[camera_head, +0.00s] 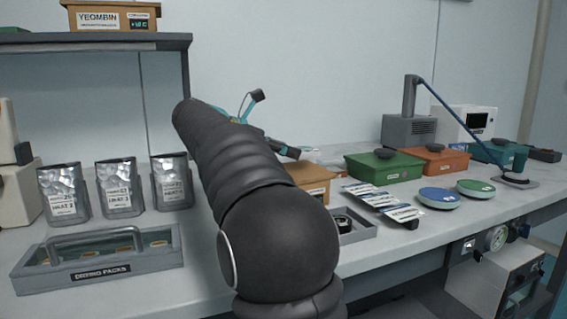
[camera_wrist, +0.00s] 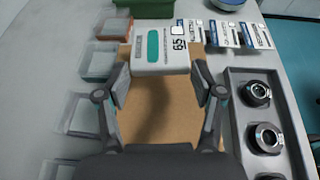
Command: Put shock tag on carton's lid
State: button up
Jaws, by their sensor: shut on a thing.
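My gripper (camera_wrist: 161,76) is shut on a white shock tag (camera_wrist: 178,58) with a teal window and the marking "65", in the wrist view. The tag sits between the fingertips, above the far part of the brown carton lid (camera_wrist: 160,115). I cannot tell whether the tag touches the lid. In the head view my arm covers much of the carton (camera_head: 318,183), and the tag cannot be made out there.
A grey tray (camera_wrist: 234,112) with round lens-like parts lies right of the carton. Several labelled packets (camera_head: 385,205) lie beyond it. Small coloured boxes (camera_wrist: 100,60) line the left side. A green box (camera_head: 384,167) and blue disc (camera_head: 438,197) stand farther right.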

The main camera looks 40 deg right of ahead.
jog(key=shift+f, duration=1.6)
jog(key=o, duration=1.1)
jog(key=shift+f, duration=0.1)
jog(key=v, duration=1.1)
jog(key=shift+w+a, duration=0.1)
jog(key=shift+a, duration=0.2)
jog(key=shift+a+r, duration=0.2)
jog(key=shift+r, duration=0.05)
